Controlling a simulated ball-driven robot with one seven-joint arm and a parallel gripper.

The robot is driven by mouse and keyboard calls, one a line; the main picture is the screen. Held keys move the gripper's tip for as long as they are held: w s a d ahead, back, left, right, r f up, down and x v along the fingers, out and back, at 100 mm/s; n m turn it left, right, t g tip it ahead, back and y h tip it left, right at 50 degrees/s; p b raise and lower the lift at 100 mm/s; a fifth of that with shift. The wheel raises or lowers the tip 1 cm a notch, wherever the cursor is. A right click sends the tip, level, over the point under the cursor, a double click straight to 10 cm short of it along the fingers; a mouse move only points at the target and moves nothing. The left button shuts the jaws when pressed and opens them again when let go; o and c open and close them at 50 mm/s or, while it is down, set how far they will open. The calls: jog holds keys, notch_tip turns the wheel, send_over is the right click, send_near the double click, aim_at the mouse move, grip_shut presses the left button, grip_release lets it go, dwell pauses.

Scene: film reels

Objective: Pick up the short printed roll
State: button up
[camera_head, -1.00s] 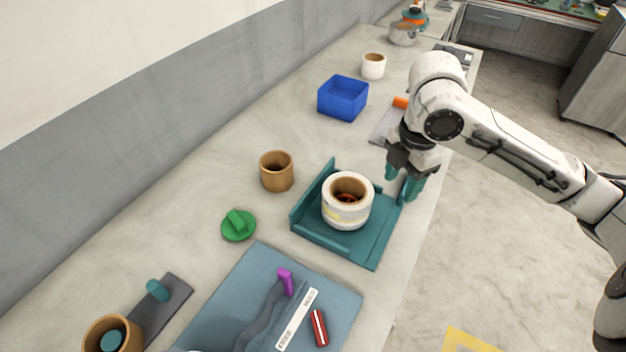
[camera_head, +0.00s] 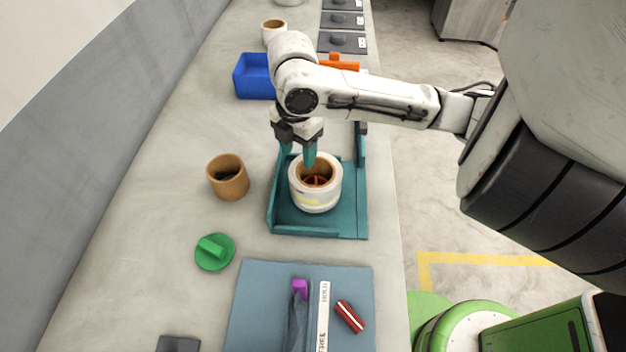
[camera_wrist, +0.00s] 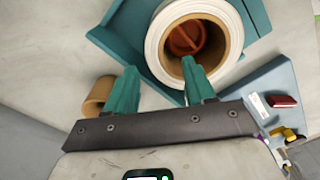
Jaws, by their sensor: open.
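A short white roll (camera_head: 316,196) with a pale yellow printed patch stands upright in a teal tray (camera_head: 345,225). Its brown core is open at the top, with an orange-red piece inside. The roll also shows in the wrist view (camera_wrist: 157,45). My gripper (camera_head: 298,154) is open and empty, with teal fingers pointing down at the roll's back left rim. In the wrist view my gripper (camera_wrist: 160,70) has one finger overlapping the core opening and the other outside the roll. I cannot tell whether either finger touches the roll.
A brown tube (camera_head: 228,180) stands left of the tray, and a green knobbed disc (camera_head: 214,251) lies nearer. A blue mat (camera_head: 255,300) in front holds a purple piece, a white strip and a red piece. A blue bin (camera_head: 252,78) is behind. The counter's left side is mostly clear.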

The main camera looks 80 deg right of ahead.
aim_at(298, 161)
jog(key=shift+w+d+f+p, duration=0.15)
jog(key=shift+f+p, duration=0.1)
jog(key=shift+f, duration=1.15)
jog(key=shift+d+f+p, duration=0.1)
jog(key=shift+f+p, duration=0.1)
jog(key=shift+f, duration=1.2)
grip_shut()
